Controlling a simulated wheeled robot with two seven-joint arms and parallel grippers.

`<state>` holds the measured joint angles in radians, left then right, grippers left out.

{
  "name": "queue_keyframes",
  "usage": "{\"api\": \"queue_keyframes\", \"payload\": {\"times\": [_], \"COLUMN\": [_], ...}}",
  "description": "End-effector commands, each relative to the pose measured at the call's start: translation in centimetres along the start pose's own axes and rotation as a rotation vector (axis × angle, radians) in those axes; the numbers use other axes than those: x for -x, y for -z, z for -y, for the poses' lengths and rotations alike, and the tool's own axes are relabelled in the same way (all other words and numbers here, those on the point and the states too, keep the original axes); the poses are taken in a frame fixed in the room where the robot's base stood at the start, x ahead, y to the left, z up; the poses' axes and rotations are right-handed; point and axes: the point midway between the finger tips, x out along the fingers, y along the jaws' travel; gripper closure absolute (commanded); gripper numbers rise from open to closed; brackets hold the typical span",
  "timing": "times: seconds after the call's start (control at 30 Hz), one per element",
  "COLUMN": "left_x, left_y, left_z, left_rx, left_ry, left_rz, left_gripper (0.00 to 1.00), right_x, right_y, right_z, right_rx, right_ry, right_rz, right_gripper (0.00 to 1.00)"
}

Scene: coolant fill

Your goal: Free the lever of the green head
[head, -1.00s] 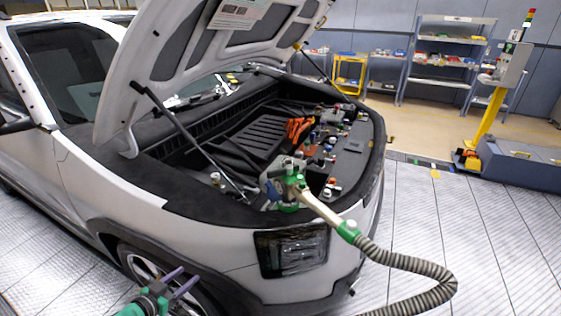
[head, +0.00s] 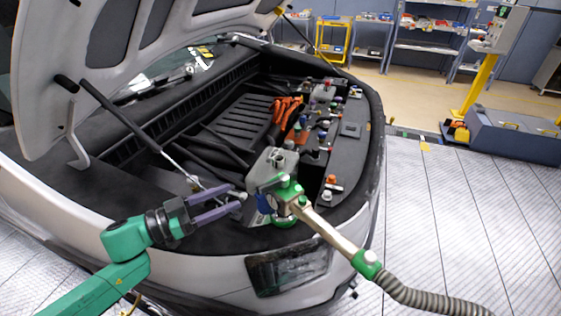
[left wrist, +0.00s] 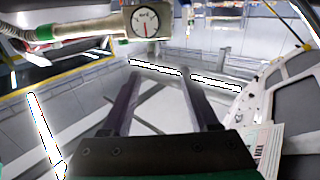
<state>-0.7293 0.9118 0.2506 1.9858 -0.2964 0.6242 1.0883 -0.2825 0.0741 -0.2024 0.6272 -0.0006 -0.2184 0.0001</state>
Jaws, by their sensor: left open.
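The green head (head: 288,190) sits at the front corner of the open engine bay, with its pale handle (head: 325,232) running down to the right. A dark blue piece (head: 264,203) on its left side looks like the lever; its exact position is unclear. My left gripper (head: 237,197) is open and empty, with purple fingers pointing right, just left of the blue piece and apart from it in the picture. In the left wrist view the open fingers (left wrist: 160,74) have nothing between them. A round gauge (left wrist: 146,22) and a pale tube with green parts (left wrist: 75,32) show above.
A grey ribbed hose (head: 425,299) runs from the handle to the lower right. A grey tank (head: 271,163) stands behind the head. The raised hood (head: 75,60) and its strut (head: 120,115) are at the left.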

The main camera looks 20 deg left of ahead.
Motion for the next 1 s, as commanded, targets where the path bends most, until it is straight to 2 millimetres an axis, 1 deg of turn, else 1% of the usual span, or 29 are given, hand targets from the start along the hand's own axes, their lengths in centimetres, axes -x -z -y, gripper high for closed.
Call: {"api": "queue_keyframes", "payload": {"times": [0.07, 0.13, 0.17, 0.3, 0.4, 0.47, 0.53, 0.7, 0.8, 0.9, 1.0], "left_x": [-0.5, -1.3, -1.8, -4.5, -6.4, -7.6, -9.0, -12.3, -13.7, -14.4, -14.6], "left_y": [0.2, 0.2, 0.2, 0.4, 0.4, 0.5, 0.5, 0.5, 0.4, 0.2, 0.1], "left_z": [-0.2, -0.2, -0.2, -0.1, -0.1, -0.1, -0.1, -0.1, -0.1, -0.2, -0.2], "left_rx": [0.0, 0.0, -0.001, -0.003, -0.002, -0.002, -0.003, -0.001, 0.0, 0.001, 0.001], "left_ry": [-0.008, -0.008, -0.007, -0.006, -0.005, -0.004, -0.004, -0.004, -0.002, -0.003, -0.003], "left_rz": [-0.003, -0.006, -0.006, -0.007, -0.006, -0.007, -0.006, -0.005, -0.004, -0.002, -0.001], "left_gripper": [0.39, 0.39, 0.39, 0.39, 0.39, 0.39, 0.39, 0.39, 0.39, 0.39, 0.39], "right_x": [0.0, 0.0, 0.0, 0.2, 0.5, 0.7, 0.9, 1.7, 2.1, 2.1, 2.1], "right_y": [0.3, 0.1, -0.2, -2.5, -3.4, -3.3, -2.8, -0.9, -0.8, -1.0, -1.3], "right_z": [-0.1, -0.1, 0.0, 0.0, -0.2, -0.3, -0.4, -0.7, -0.6, -0.5, -0.3], "right_rx": [0.001, 0.001, 0.001, 0.001, 0.001, 0.001, 0.001, 0.001, 0.0, 0.0, -0.001], "right_ry": [-0.001, -0.001, 0.0, 0.0, -0.002, -0.004, -0.005, -0.008, -0.008, -0.007, -0.004], "right_rz": [-0.004, -0.001, 0.003, 0.04, 0.055, 0.055, 0.047, 0.017, 0.015, 0.019, 0.023], "right_gripper": [1.0, 1.0, 1.0, 1.0, 1.0, 1.0, 1.0, 1.0, 1.0, 1.0, 1.0]}}
